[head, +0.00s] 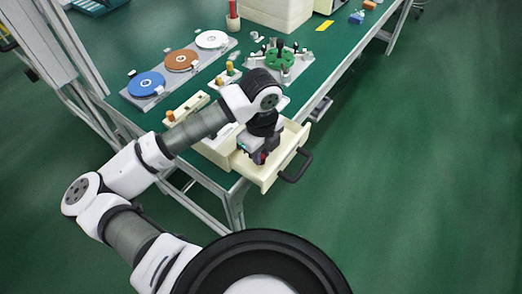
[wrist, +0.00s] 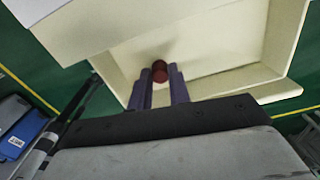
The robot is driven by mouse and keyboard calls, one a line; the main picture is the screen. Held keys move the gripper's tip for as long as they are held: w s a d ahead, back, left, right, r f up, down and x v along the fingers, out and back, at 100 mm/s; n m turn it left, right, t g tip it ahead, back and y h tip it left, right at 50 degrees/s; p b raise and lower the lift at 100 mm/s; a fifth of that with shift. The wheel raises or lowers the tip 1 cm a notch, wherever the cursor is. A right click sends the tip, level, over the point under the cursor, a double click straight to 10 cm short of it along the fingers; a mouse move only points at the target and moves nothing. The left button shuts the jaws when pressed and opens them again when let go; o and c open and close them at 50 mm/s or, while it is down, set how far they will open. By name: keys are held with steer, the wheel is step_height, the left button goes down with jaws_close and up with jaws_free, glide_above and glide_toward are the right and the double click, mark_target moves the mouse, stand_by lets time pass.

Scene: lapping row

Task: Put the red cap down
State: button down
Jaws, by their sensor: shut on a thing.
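The red cap (wrist: 159,75) is between my fingertips in the wrist view, and only its dark red rounded end shows. My gripper (wrist: 160,80) is shut on it, inside the outline of an open cream drawer (wrist: 288,40). In the head view my gripper (head: 259,158) points down into this drawer (head: 270,178), with a bit of red (head: 262,157) showing at its tip. I cannot tell whether the cap touches the drawer floor.
The drawer has a black handle (head: 296,168) at its front. On the green bench (head: 135,108) are discs on a grey plate (head: 180,72), a green round fixture (head: 280,60) and a cream block (head: 276,12). The floor at right is clear.

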steer(key=shift+f+b, duration=0.2)
steer(key=shift+b, duration=0.1)
steer(key=c, duration=1.3)
jaws_free()
steer(key=shift+r, duration=0.1)
steer(key=shift+r+p, duration=0.3)
steer(key=shift+p, duration=0.15)
steer(key=shift+r+b, duration=0.7)
steer(key=shift+r, duration=5.15)
